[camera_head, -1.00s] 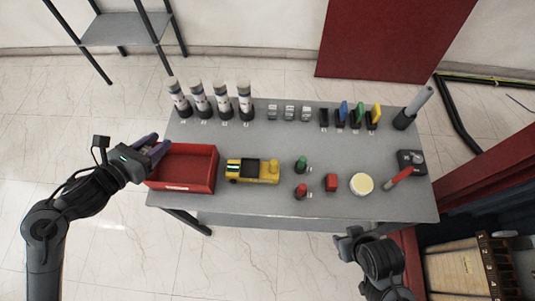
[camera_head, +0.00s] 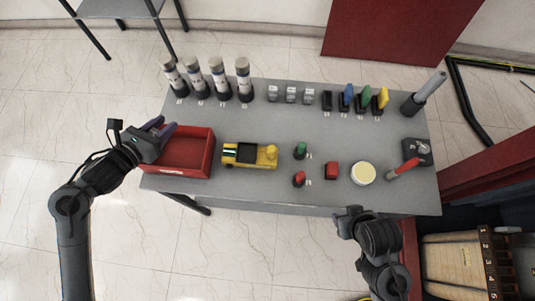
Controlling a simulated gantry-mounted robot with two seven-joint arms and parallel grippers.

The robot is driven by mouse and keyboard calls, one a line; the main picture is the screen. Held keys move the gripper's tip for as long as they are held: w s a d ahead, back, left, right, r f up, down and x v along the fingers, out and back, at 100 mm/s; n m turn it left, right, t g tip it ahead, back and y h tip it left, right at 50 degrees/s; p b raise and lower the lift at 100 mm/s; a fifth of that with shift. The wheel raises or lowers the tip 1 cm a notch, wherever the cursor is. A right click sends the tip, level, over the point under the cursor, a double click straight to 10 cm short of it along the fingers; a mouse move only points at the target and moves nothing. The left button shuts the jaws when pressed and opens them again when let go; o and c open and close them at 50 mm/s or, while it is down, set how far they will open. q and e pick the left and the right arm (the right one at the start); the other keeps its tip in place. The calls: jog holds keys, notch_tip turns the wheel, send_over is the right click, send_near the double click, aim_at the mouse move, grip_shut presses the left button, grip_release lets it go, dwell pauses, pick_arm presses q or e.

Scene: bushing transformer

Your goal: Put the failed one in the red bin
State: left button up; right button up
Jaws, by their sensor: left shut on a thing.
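The red bin (camera_head: 193,171) sits at the left end of the grey table. My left gripper (camera_head: 163,129) is at the bin's far-left corner. Its two fingers appear closed at the bin's left wall; the exact contact is too small to make out. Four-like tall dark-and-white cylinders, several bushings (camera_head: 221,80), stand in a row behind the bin. I cannot tell from their looks which one is failed. My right gripper (camera_head: 350,212) is low at the front edge of the table, away from the objects; its jaw opening cannot be made out.

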pick_arm(q)
jog(key=shift+f, duration=0.15)
jog(key=o, duration=1.1)
jog(key=shift+v, duration=5.4)
jog(key=shift+s+a, duration=0.1)
